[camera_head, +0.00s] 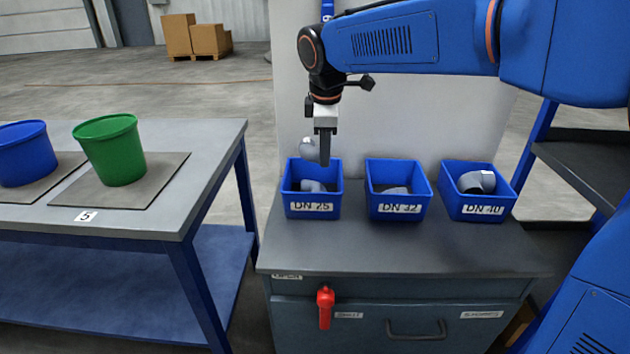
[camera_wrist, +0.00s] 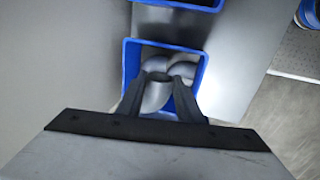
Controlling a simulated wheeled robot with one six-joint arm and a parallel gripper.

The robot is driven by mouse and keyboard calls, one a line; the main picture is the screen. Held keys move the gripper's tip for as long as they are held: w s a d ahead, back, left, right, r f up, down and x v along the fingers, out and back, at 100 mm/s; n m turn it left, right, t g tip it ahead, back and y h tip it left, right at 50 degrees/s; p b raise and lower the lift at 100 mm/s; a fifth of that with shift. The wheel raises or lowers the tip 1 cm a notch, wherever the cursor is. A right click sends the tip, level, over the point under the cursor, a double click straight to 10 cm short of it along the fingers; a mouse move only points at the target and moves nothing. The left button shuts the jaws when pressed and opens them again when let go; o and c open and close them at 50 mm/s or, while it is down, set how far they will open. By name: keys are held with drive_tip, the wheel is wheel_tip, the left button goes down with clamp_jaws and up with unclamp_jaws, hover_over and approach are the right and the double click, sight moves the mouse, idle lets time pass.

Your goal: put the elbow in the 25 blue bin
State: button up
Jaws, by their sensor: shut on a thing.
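My gripper (camera_head: 325,160) is shut on a grey pipe elbow (camera_head: 309,149) and holds it just above the DN 25 blue bin (camera_head: 312,207). In the wrist view, the held elbow (camera_wrist: 156,94) sits between the two dark fingers of my gripper (camera_wrist: 160,88), with the blue bin (camera_wrist: 203,78) below it. Another grey elbow (camera_head: 312,186) lies inside the DN 25 bin; it partly shows past the held one in the wrist view (camera_wrist: 181,68).
The DN 32 bin (camera_head: 400,208) and the DN 40 bin (camera_head: 478,208) stand to the right on the same cabinet, each with a grey fitting inside. A table (camera_head: 215,165) at left carries a green bucket (camera_head: 113,150) and a blue bucket (camera_head: 25,155). A red handle (camera_head: 325,305) hangs at the cabinet front.

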wheel_tip(320, 180, down, 10)
drive_tip(key=shift+r, duration=0.1)
idle(0.4)
drive_tip(key=o, duration=1)
drive_tip(key=shift+o, duration=0.2)
drive_tip(key=v, duration=1.2)
drive_tip(key=s+d+f+m+t, duration=0.1)
drive_tip(key=s+d+f+m, duration=0.2)
drive_tip(key=s+d+m, duration=0.55)
drive_tip(key=s+d+f+m, duration=0.4)
drive_tip(key=s+d, duration=0.6)
drive_tip(key=d, duration=0.5)
drive_tip(key=s+d+f+m, duration=0.4)
drive_tip(key=s+f+m, duration=0.1)
drive_tip(key=s, duration=0.3)
drive_tip(key=shift+f+t, duration=0.4)
drive_tip(key=shift+f, duration=0.3)
drive_tip(key=shift+s, duration=0.15)
